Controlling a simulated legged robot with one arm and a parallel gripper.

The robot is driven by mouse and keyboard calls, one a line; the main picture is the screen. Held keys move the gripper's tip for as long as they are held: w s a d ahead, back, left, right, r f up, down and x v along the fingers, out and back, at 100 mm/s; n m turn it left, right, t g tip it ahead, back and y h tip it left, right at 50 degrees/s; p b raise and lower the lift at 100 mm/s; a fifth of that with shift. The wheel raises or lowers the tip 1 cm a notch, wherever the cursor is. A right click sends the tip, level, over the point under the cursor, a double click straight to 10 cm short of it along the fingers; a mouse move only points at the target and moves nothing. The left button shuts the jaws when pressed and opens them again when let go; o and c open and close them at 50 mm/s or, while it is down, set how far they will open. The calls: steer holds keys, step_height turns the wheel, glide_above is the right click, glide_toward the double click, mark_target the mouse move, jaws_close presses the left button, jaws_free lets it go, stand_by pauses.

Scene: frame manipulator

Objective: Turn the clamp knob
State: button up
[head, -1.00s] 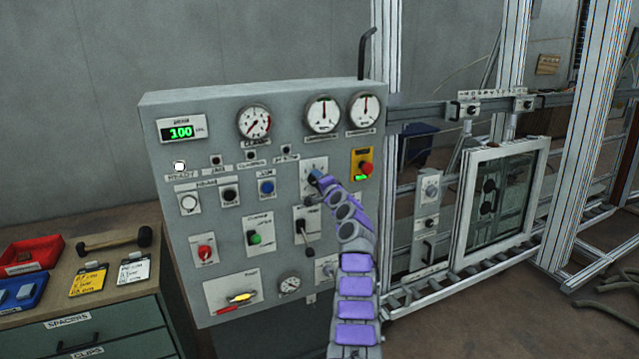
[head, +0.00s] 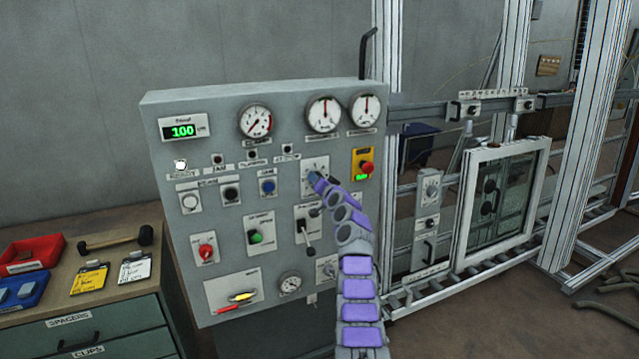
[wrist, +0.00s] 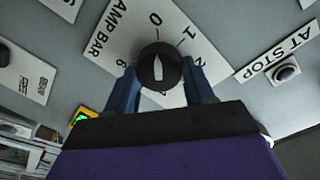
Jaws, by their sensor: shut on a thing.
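The clamp knob (wrist: 158,66) is round and black with a white pointer mark. It sits on a white plate (wrist: 122,38) with dial numbers and lettering of which "AMP BAR" is readable. The pointer mark points up in the wrist view, roughly toward the 0. My gripper (wrist: 160,82) has its two blue fingers on either side of the knob and is shut on it. In the head view my gripper (head: 314,178) reaches the plate on the grey control panel (head: 285,104) and hides most of the knob.
Gauges (head: 324,114) sit above the knob, and a red stop button (head: 366,168) on yellow is to its right. A black lever (head: 308,240) is just below. A drawer cabinet (head: 100,310) stands left and a glazed frame (head: 500,195) right.

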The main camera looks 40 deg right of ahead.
steer(key=shift+f, duration=0.5)
steer(key=o, duration=1)
steer(key=shift+w+d, duration=0.1)
steer(key=shift+d, duration=0.05)
steer(key=shift+o, duration=0.3)
steer(key=shift+r, duration=0.3)
